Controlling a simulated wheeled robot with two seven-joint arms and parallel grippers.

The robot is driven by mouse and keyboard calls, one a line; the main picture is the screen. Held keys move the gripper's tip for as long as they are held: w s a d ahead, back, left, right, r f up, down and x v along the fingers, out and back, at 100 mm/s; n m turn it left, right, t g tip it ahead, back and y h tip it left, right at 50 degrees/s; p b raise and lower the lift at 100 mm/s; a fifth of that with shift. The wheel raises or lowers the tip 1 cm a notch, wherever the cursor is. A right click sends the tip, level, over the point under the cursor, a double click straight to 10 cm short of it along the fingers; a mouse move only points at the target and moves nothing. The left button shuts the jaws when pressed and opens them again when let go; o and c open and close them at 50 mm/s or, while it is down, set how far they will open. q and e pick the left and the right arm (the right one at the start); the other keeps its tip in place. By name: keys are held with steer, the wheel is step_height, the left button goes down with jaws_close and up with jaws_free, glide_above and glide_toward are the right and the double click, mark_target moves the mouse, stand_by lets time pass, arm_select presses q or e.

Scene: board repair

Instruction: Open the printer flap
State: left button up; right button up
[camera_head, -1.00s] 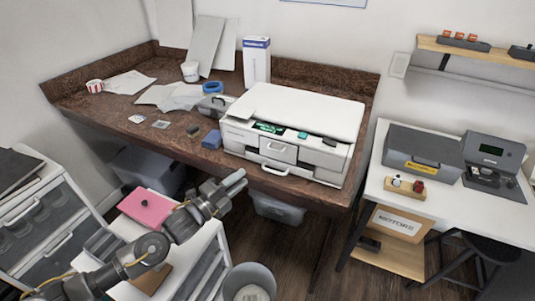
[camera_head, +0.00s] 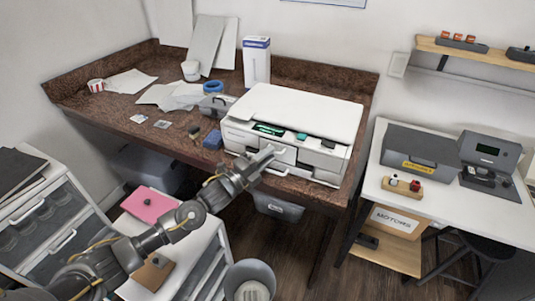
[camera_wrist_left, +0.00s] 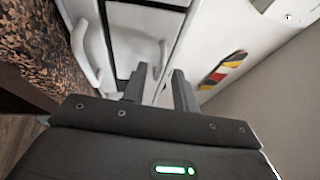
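The white printer (camera_head: 300,112) stands on the brown desk. Its front has a flap (camera_head: 284,154) with a handle, and a lower handle (camera_head: 272,169) below it. My left gripper (camera_head: 268,155) is at the printer front, covering part of the flap and its handle. In the left wrist view, the open fingers (camera_wrist_left: 158,88) point at the front, and the flap's white handle (camera_wrist_left: 162,56) shows at the gap between the fingertips. Contact cannot be told. The lower handle (camera_wrist_left: 84,56) is left of the fingers. The flap looks closed. My right gripper is not in view.
A blue box (camera_head: 212,140) and a grey case (camera_head: 215,104) sit left of the printer. The desk's front edge (camera_wrist_left: 35,60) is close to the gripper. A white cabinet (camera_head: 200,262) with a pink notebook (camera_head: 148,203) stands in front. A white side table (camera_head: 480,210) is at right.

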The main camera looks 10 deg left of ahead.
arm_select(q)
steer(key=shift+w+d, duration=0.2)
jaws_close()
stand_by(0.3)
